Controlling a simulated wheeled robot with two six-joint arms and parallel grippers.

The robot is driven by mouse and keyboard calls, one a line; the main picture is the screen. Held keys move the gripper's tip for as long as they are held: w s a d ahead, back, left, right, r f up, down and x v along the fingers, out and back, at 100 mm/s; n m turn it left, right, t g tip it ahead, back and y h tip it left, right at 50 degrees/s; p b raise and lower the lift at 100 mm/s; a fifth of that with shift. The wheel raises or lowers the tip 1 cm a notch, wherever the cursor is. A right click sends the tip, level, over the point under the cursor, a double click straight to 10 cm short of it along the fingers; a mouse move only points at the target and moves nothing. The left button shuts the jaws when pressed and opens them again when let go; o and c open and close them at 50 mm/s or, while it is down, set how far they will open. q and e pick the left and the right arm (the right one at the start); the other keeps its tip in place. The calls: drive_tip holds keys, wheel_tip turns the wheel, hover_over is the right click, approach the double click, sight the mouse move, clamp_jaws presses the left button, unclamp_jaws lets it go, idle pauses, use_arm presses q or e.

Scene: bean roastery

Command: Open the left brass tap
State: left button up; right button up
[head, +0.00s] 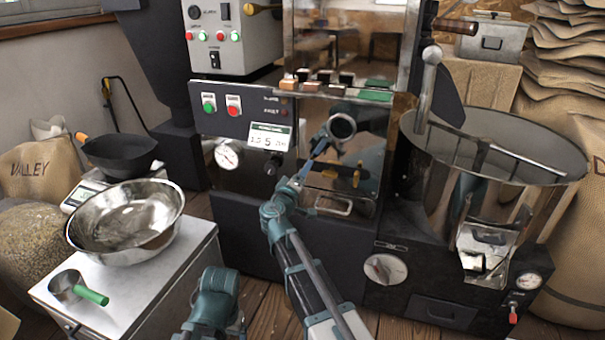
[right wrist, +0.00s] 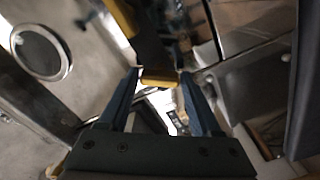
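I cannot make out a clear pair of brass taps. In the head view a small brass-coloured piece (head: 357,175) shows against the roaster's shiny steel front, just right of my right gripper (head: 322,146); I cannot tell if it is a tap or a reflection. In the right wrist view a dark piece with a yellow end (right wrist: 160,79) shows between the tips of the right gripper (right wrist: 158,85). Its fingers are apart, with no clear contact on that piece. My left arm is low at the bottom of the head view, its fingertips out of sight.
A round metal spout (head: 342,126) is close to the right gripper. A brass-ended handle (head: 262,8) is at the top, beside the control box (head: 232,40). The cooling drum (head: 495,160) is at right. A steel bowl (head: 125,222) and green-handled scoop (head: 68,287) stand at left.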

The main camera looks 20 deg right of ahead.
drive_tip(key=c, duration=0.9)
drive_tip(key=shift+n, duration=3.4)
drive_tip(key=o, duration=1.4)
drive_tip(key=v, duration=1.4)
